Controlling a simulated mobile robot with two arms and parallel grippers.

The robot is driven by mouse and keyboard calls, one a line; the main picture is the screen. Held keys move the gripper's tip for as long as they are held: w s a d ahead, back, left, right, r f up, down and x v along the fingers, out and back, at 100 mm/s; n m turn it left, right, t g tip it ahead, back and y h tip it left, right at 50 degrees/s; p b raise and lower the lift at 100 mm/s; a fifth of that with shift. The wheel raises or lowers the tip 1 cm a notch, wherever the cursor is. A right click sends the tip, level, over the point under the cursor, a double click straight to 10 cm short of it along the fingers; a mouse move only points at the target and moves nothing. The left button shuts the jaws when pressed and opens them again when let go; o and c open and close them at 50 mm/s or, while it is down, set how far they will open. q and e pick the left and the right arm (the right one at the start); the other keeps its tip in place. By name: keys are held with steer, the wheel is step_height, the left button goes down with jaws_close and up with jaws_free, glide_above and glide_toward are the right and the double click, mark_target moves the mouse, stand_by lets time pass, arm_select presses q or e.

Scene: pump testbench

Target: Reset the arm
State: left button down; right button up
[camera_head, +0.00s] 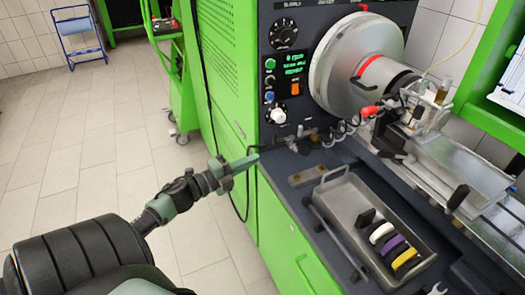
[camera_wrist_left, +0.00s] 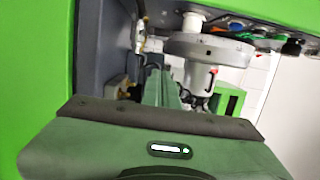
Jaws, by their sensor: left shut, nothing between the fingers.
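My left gripper (camera_head: 246,162) is shut and empty. In the head view it points right, in front of the green pump testbench (camera_head: 226,40), near its dark worktop. My left arm comes in from the lower left. In the left wrist view, the green gripper fingers (camera_wrist_left: 160,88) are together at the middle, and the bench's round metal chuck (camera_wrist_left: 208,48) appears beyond them, upside down. My right arm and right gripper are not in view.
A metal tray (camera_head: 334,205) with several coloured pieces sits on the worktop right of my gripper. The control panel (camera_head: 287,70) and large chuck (camera_head: 340,70) stand behind. A green trolley (camera_head: 183,95) and blue-roll stand (camera_head: 78,27) stand further back. The tiled floor at left is clear.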

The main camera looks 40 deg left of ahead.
arm_select(q)
steer(key=s+f+n+g+y, duration=0.2)
steer(key=s+f+n, duration=0.25)
steer(key=f, duration=0.75)
steer(key=s+d+f+n+g+y, duration=0.1)
steer(key=s+f+n+g+y, duration=0.25)
steer(key=f, duration=0.75)
steer(key=s+f+n+g, duration=0.2)
steer(key=s+f+n, duration=0.35)
steer(key=f, duration=0.65)
steer(key=s+d+f+n+g, duration=0.1)
steer(key=s+d+f+g, duration=0.2)
steer(key=s+d+f, duration=0.3)
steer(key=s+d+f+n+g+h, duration=0.1)
steer(key=s+d+f+n+g, duration=0.1)
steer(key=s+d+f, duration=0.5)
steer(key=s+d+f+n+g, duration=0.1)
steer(key=s+d+f+g, duration=0.3)
steer(key=s, duration=1.1)
steer(key=d+f, duration=0.2)
steer(key=d, duration=0.2)
steer(key=shift+s+f+h, duration=0.2)
steer(key=shift+h, duration=0.15)
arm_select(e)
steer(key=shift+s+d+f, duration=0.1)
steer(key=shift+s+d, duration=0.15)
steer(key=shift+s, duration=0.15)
